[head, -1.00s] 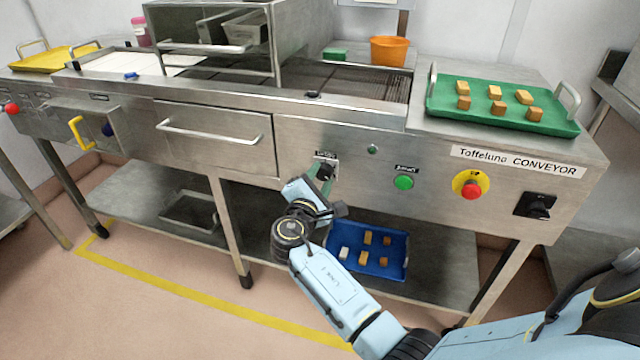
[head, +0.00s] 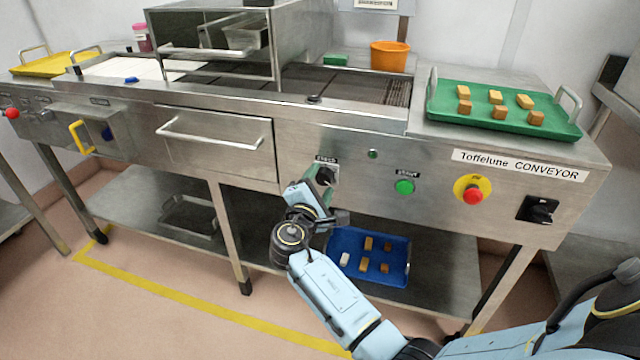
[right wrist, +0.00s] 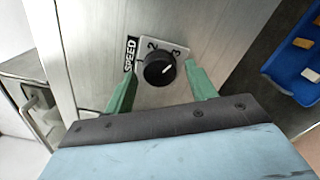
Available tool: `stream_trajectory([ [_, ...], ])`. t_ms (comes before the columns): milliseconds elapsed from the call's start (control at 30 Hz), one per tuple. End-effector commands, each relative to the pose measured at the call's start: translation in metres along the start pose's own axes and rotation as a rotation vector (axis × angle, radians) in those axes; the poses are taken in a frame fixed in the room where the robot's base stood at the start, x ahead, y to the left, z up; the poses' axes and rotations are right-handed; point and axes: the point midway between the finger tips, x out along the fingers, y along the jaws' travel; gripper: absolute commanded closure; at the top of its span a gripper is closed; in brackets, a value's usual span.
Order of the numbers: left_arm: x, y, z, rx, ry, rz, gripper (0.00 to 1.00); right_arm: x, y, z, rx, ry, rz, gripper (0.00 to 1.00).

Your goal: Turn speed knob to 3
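The speed knob (head: 326,175) is a black round dial on a pale plate on the conveyor's front panel. In the right wrist view the knob (right wrist: 159,70) has the word SPEED at its left and the numbers 2 and 3 above it. Its white mark points to the upper right, roughly toward the 3. My right gripper (head: 319,183) is at the panel in front of the knob. In the right wrist view its green fingers (right wrist: 161,68) are open, one on each side of the knob, with gaps between them and it. My left gripper is not in view.
To the right on the panel are a green start button (head: 404,187), a red stop button on yellow (head: 473,190) and a black switch (head: 538,209). A green tray (head: 480,125) lies on top. A blue tray (head: 345,268) lies on the lower shelf.

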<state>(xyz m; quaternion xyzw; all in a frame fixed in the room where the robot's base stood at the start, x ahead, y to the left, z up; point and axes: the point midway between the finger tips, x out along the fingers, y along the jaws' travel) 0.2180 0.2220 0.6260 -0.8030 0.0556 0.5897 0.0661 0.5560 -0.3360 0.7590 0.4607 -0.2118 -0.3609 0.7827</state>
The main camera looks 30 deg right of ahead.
Motion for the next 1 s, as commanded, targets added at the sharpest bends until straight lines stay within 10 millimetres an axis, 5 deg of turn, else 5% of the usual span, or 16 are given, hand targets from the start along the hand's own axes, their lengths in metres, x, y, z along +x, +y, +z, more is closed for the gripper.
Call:
stream_trajectory([
  [433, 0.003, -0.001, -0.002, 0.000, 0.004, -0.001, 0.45, -0.013, 0.001, 0.000, -0.001, 0.001, 0.000, 0.42],
  [1000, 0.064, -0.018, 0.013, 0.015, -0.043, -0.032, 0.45, -0.123, 0.001, 0.000, -0.001, 0.001, -0.001, 0.42],
])
